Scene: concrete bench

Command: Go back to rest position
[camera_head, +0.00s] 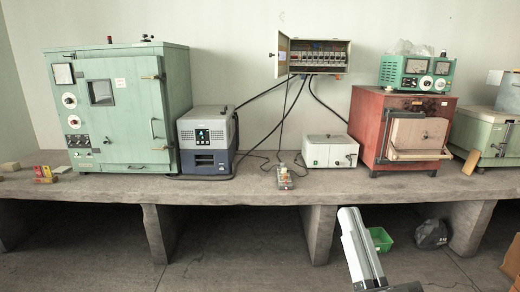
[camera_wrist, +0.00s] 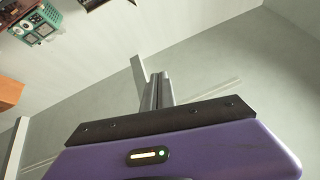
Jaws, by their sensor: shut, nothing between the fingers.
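My gripper (camera_wrist: 157,78) shows in the wrist view, beyond its purple body with a small lit indicator. Its fingers are together with nothing between them, and pale wall and a corner lie behind them. In the head view a grey and white link of my arm (camera_head: 360,245) rises at the lower middle right, in front of the bench. The fingers cannot be made out there.
The concrete bench (camera_head: 262,187) runs across the view. On it stand a green oven cabinet (camera_head: 122,125), a grey-blue unit (camera_head: 205,140), a white box (camera_head: 328,152) and a red furnace (camera_head: 369,119). A green bin (camera_head: 380,238) is below. An open fuse box (camera_head: 283,55) hangs on the wall.

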